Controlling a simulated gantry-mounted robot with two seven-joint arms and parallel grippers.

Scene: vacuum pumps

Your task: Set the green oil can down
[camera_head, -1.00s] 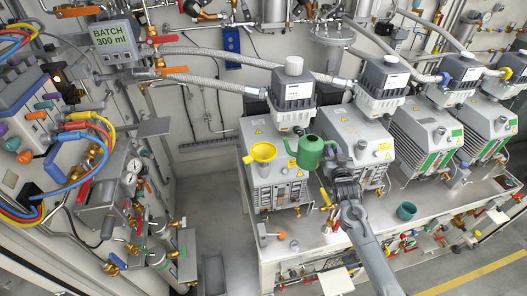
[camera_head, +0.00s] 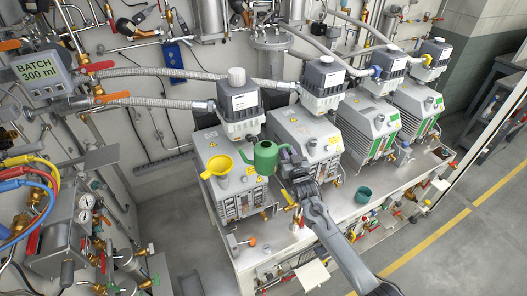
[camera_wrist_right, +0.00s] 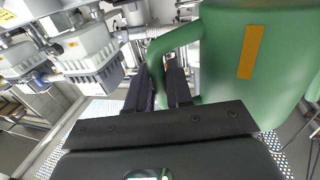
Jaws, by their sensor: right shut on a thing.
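The green oil can (camera_head: 265,157) is held upright by my right gripper (camera_head: 287,160) in front of the left pump, just right of the yellow funnel (camera_head: 219,167). In the right wrist view the can (camera_wrist_right: 262,60) fills the right side, with an orange strip on its wall. There my right gripper (camera_wrist_right: 169,88) has its two dark fingers shut on the can's handle. In the head view the can appears raised above the bench top (camera_head: 280,243). My left gripper is not in view.
Several grey vacuum pumps (camera_head: 362,124) line the bench. A display reading "BATCH 300 ml" (camera_head: 42,74) hangs at the left.

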